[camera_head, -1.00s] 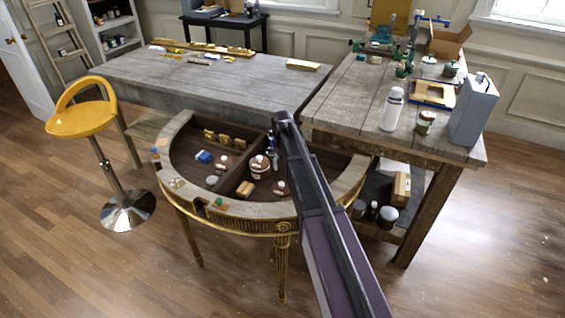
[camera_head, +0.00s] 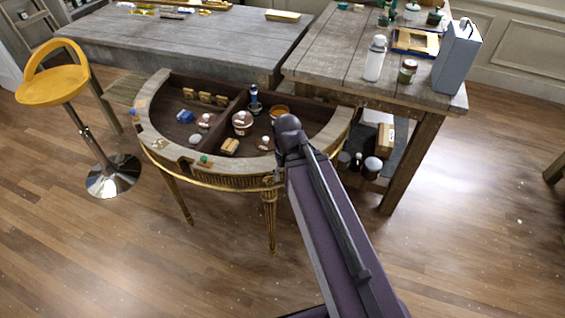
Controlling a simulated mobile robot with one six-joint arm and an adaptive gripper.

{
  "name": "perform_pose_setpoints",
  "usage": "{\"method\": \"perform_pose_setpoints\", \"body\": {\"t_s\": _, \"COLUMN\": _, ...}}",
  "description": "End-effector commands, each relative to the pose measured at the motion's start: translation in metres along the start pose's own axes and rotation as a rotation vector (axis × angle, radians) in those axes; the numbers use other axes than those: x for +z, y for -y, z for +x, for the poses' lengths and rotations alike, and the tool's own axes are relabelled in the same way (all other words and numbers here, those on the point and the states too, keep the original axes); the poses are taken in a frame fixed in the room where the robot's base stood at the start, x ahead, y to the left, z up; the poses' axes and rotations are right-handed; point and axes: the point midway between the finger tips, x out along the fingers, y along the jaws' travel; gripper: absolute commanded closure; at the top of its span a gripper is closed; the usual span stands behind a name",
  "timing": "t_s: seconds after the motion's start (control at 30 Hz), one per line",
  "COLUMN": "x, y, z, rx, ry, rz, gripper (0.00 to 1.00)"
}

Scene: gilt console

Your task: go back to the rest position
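My arm runs up from the lower right of the head view and ends in a dark rounded joint over the right front rim of the half-round gilt console (camera_head: 180,155). My gripper is not visible; no fingers show beyond or beside that joint. The console's open top has a pale stone-like rim and a dark recess split by a divider. In the recess stand a white-lidded brown jar (camera_head: 242,122), a blue bottle (camera_head: 255,100), an orange-brown bowl (camera_head: 279,112), a small tan block (camera_head: 230,146) and a blue item (camera_head: 185,117).
A yellow bar stool (camera_head: 55,85) stands at the left. Wooden workbenches adjoin behind and at the right; the right one (camera_head: 330,65) bears a white bottle (camera_head: 376,60), a green jar (camera_head: 407,72) and a grey box (camera_head: 457,58). The floor (camera_head: 480,220) at the lower right is open.

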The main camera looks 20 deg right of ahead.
Motion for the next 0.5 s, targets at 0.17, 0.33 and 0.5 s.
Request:
{"method": "perform_pose_setpoints", "body": {"t_s": 0.17, "x": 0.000, "y": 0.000, "z": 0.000, "rx": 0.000, "ry": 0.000, "rz": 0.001, "gripper": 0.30}}
{"method": "perform_pose_setpoints", "body": {"t_s": 0.33, "x": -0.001, "y": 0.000, "z": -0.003, "rx": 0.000, "ry": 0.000, "rz": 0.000, "gripper": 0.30}}
{"method": "perform_pose_setpoints", "body": {"t_s": 0.5, "x": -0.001, "y": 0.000, "z": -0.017, "rx": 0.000, "ry": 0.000, "rz": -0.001, "gripper": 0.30}}
